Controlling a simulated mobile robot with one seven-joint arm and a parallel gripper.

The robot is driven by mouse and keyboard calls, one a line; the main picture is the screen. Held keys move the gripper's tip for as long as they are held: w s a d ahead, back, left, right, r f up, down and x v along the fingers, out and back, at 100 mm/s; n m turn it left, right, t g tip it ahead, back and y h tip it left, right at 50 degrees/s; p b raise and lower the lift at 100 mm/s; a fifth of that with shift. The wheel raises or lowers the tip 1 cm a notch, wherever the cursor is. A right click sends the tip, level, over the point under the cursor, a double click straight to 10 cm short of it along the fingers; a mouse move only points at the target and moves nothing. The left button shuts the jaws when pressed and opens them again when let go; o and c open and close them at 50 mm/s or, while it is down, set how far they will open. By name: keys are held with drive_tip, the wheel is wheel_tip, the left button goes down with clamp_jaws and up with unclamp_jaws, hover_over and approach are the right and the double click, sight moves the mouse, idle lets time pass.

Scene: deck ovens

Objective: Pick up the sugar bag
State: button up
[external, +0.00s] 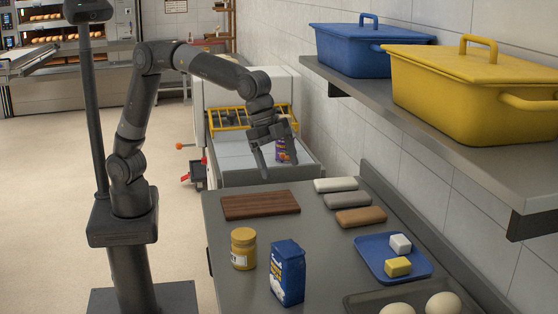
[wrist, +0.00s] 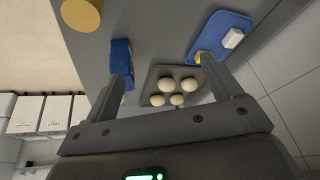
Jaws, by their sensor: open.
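The sugar bag (external: 287,274) is a blue and white packet standing upright at the near edge of the grey table. In the wrist view the bag (wrist: 121,54) shows at upper left, partly behind my left finger. My gripper (external: 279,167) is open and empty. It hangs with fingers pointing down, above the far end of the table, beyond the bag and well apart from it. In the wrist view both fingers of my gripper (wrist: 168,84) are spread, with nothing between them.
A yellow-lidded jar (external: 243,249) stands left of the bag. A brown board (external: 260,205) lies behind. Several wrapped blocks, a blue tray (external: 378,270) with two small blocks, and a dark tray (external: 362,304) of dough balls lie to the right. A shelf (external: 440,150) with blue and yellow bins overhangs the right.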

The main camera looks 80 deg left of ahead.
sight(287, 273)
drive_tip(key=s+d+f+m+g, duration=0.1)
drive_tip(key=s+d+f, duration=0.15)
drive_tip(key=d, duration=0.55)
drive_tip(key=s+d+f+m+g, duration=0.15)
drive_tip(key=d+f, duration=0.25)
drive_tip(key=d, duration=0.5)
drive_tip(key=shift+t+h, duration=0.45)
drive_tip(key=shift+h, duration=0.05)
drive_tip(key=x, duration=1.1)
drive_tip(key=shift+w, duration=0.2)
drive_tip(key=shift+a, duration=0.1)
clamp_jaws()
drive_tip(key=shift+r, duration=0.2)
